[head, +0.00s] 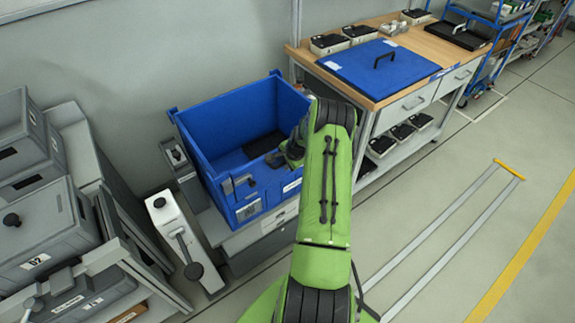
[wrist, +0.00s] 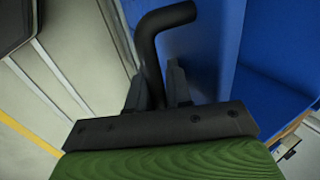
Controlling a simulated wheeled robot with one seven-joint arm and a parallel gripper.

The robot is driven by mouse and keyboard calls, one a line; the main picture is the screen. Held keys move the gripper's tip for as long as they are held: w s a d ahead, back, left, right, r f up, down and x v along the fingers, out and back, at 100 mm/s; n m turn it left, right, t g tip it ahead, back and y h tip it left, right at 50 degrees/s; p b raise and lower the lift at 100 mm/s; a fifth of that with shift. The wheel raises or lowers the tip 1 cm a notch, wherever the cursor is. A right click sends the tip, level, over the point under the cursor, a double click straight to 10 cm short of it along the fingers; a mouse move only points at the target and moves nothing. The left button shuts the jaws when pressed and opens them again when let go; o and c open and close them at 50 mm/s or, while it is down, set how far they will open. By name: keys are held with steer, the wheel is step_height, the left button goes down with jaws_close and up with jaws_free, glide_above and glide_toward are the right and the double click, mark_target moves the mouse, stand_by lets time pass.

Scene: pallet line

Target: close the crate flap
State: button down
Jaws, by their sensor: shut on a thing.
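The blue crate (head: 207,128) stands open at the top, left of my arm, with a dark flat thing inside. My gripper (wrist: 156,80) is shut on a black bent handle (wrist: 162,20), which stands up between its two fingers. Blue panels (wrist: 196,40) lie right behind the handle in the wrist view. I cannot tell which panel is the flap. In the head view my gripper (head: 290,152) is at the crate's right side, mostly hidden by my green arm, and the handle cannot be made out there.
A workbench (head: 437,52) stands behind and right of the crate, with a blue lid-like panel (head: 372,72) and small boxes on top. A white device with a black knob (head: 176,240) and grey bins (head: 50,225) crowd the left.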

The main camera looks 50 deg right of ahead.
steer(key=shift+w+a+r, duration=0.1)
steer(key=shift+w+r, duration=0.15)
steer(key=shift+w, duration=0.25)
steer(key=c, duration=1.4)
jaws_free()
steer(key=v, duration=1)
steer(key=s+p+v, duration=0.1)
steer(key=v, duration=0.4)
steer(key=shift+s, duration=0.2)
